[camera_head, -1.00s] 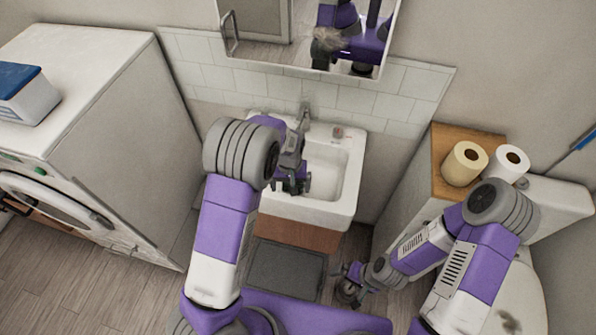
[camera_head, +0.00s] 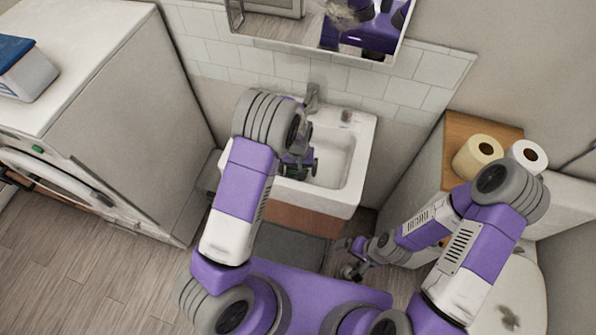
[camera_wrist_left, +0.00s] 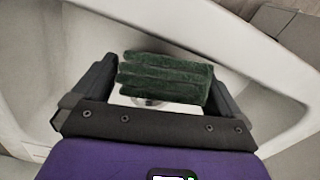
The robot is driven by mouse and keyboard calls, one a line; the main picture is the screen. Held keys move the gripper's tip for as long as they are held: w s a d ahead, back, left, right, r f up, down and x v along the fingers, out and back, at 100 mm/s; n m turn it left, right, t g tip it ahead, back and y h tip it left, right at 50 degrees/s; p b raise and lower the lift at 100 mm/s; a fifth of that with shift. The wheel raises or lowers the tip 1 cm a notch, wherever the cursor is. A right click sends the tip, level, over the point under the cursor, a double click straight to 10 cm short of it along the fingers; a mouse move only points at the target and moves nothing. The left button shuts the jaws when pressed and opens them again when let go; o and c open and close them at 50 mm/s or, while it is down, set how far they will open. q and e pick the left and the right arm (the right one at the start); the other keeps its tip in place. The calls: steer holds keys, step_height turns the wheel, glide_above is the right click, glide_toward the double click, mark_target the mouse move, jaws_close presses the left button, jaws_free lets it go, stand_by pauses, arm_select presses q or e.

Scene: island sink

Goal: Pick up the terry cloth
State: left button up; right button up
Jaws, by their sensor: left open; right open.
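The terry cloth (camera_wrist_left: 165,77) is dark green and folded. In the left wrist view it lies between the two fingers of my left gripper (camera_wrist_left: 160,88), which is open. I cannot tell whether the fingers touch it. In the head view my left gripper (camera_head: 298,168) is over the left part of the white sink basin (camera_head: 335,160), and the cloth is hidden there by the arm and gripper.
A faucet (camera_head: 313,97) stands at the sink's back edge, with a mirror (camera_head: 320,25) above. A washing machine (camera_head: 100,110) is at left. A grey mat (camera_head: 290,248) lies on the floor before the sink.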

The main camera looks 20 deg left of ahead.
arm_select(q)
steer(key=c, duration=1)
steer(key=shift+o, duration=0.2)
step_height(320, 180, up, 10)
steer(key=shift+r+p, duration=0.1)
steer(key=shift+p, duration=0.55)
